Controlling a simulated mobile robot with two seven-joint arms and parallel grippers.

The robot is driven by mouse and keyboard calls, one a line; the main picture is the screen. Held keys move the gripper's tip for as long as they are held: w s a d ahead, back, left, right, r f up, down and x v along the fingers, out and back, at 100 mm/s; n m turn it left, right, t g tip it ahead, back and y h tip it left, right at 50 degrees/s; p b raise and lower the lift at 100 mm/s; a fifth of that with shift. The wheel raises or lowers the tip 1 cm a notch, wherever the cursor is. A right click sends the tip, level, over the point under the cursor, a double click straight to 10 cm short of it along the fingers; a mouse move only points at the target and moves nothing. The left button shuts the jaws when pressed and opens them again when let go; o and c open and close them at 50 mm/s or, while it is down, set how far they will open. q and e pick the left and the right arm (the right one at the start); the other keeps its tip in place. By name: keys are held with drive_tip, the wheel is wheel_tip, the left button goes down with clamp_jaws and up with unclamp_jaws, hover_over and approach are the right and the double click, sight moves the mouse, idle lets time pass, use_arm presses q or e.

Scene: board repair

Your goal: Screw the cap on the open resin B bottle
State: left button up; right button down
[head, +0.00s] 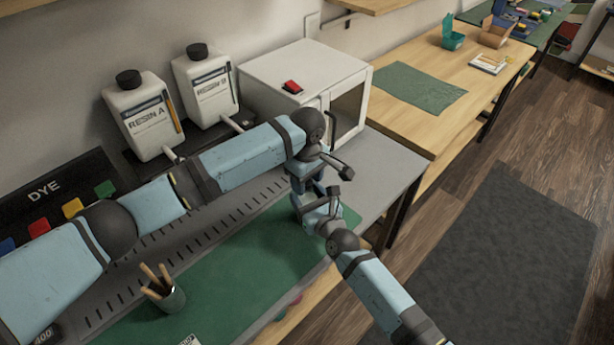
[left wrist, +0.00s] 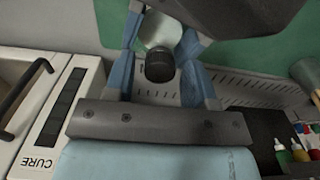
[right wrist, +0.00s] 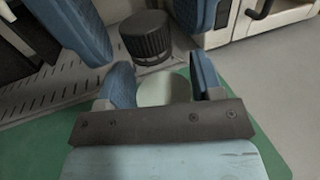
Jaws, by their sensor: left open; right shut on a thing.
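A black ridged cap (right wrist: 147,38) is between the spread blue fingers of my left gripper (right wrist: 130,20) in the right wrist view. It also shows in the left wrist view (left wrist: 158,66), with gaps on its sides. My right gripper (right wrist: 162,82) is shut on a pale bottle (right wrist: 172,90), whose body also shows behind the cap in the left wrist view (left wrist: 158,30). The cap is at the bottle's top end; I cannot tell how well it is seated. In the head view my left gripper (head: 312,178) and right gripper (head: 310,203) meet and hide both.
Large Resin A (head: 147,120) and Resin B (head: 208,92) jugs stand at the back, beside a white curing box (head: 300,75). A cup of sticks (head: 167,297) stands on the green mat (head: 240,270). Dye bottles (left wrist: 300,152) show in the left wrist view.

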use_arm(q)
drive_tip(key=c, duration=0.9)
drive_tip(key=m, duration=0.4)
clamp_jaws()
drive_tip(key=m, duration=0.4)
drive_tip(key=shift+m, duration=0.3)
drive_tip(key=m, duration=0.6)
drive_tip(key=shift+m, duration=0.3)
drive_tip(key=m, duration=0.4)
drive_tip(key=shift+m, duration=0.3)
drive_tip(key=m, duration=1.1)
drive_tip(key=shift+f, duration=0.1)
drive_tip(key=o, duration=1)
unclamp_jaws()
drive_tip(key=shift+o, duration=0.2)
